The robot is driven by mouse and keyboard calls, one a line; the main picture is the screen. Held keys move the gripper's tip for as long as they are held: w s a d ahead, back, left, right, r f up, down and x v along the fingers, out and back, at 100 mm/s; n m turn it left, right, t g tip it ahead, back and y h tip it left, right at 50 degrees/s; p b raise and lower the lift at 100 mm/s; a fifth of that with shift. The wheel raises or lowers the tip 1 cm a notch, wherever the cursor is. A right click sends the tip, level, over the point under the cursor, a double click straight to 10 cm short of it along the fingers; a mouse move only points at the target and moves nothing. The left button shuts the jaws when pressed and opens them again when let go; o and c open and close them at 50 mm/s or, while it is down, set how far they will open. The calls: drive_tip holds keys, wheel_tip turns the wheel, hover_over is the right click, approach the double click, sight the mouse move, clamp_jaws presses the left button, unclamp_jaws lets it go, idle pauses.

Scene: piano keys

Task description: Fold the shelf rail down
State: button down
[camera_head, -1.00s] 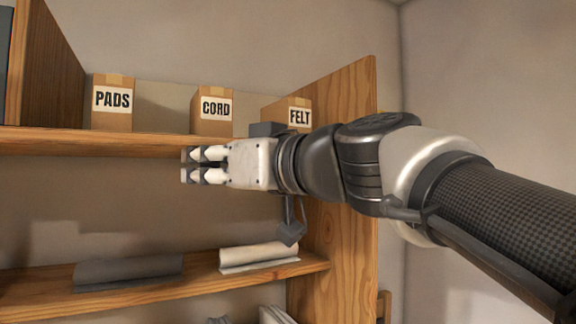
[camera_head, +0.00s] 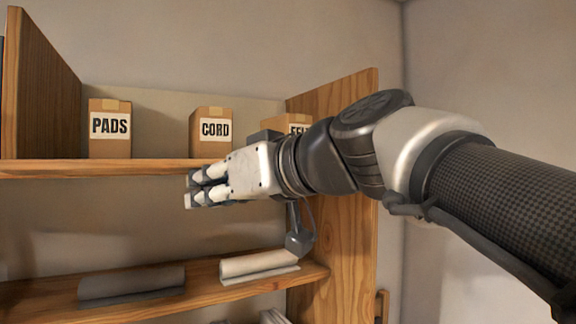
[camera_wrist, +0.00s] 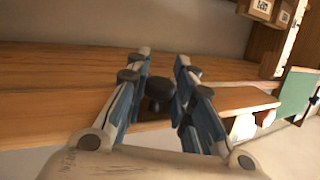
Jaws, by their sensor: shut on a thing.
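The wooden shelf rail (camera_head: 90,169) shows as a long strip along the upper shelf's front; I cannot clearly tell it from the shelf edge. In the wrist view a wooden strip (camera_wrist: 62,108) runs across, with a dark round knob (camera_wrist: 158,88) at its front. My gripper (camera_head: 190,190) is just below the upper shelf's front in the head view. In the wrist view my gripper (camera_wrist: 162,60) has its fingers on both sides of the knob, shut on it. The knob is hidden behind the fingers in the head view.
Boxes marked PADS (camera_head: 110,127) and CORD (camera_head: 212,128) stand on the upper shelf; a FELT box (camera_head: 298,121) is partly behind my arm. A grey roll (camera_head: 130,284) and a pale roll (camera_head: 258,264) lie on the lower shelf. A wooden side panel (camera_head: 345,245) stands at right.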

drive_tip(key=shift+s+r+p, duration=0.1)
drive_tip(key=shift+r+p, duration=0.25)
drive_tip(key=shift+p, duration=0.25)
drive_tip(key=shift+f+h, duration=0.15)
drive_tip(key=shift+h, duration=0.15)
drive_tip(key=c, duration=1.9)
unclamp_jaws()
drive_tip(key=o, duration=0.4)
drive_tip(key=shift+s+d, duration=0.1)
drive_tip(key=shift+d, duration=0.1)
drive_tip(key=shift+o, duration=0.7)
drive_tip(key=v, duration=1.2)
